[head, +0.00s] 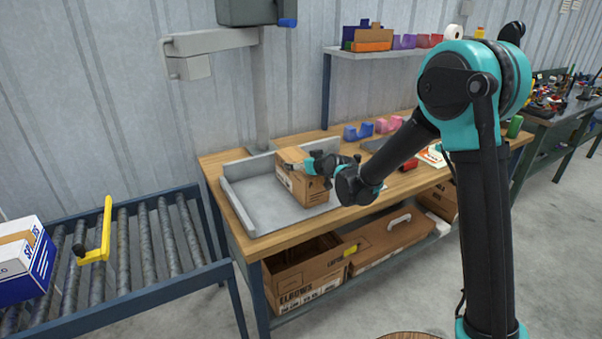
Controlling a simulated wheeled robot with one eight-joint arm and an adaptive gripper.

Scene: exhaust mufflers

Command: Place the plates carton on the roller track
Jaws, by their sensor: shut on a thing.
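A small brown carton (297,190) stands at the right side of the grey metal tray (240,207) on the wooden workbench. Any label on it is too small to read, so I cannot confirm that it is the plates carton. My gripper (308,167) is shut on the upper part of this carton; its fingers are partly hidden against it. I cannot tell whether the carton touches the tray floor. The roller track (148,250) with its blue frame runs along the left, lower than the bench top.
A blue and white box (24,262) sits at the roller track's left end. A yellow gate arm (105,230) stands up beside it. The rollers to the right of the arm are clear. Open cartons (300,280) lie on the bench's lower shelf. A grey post rises behind the tray.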

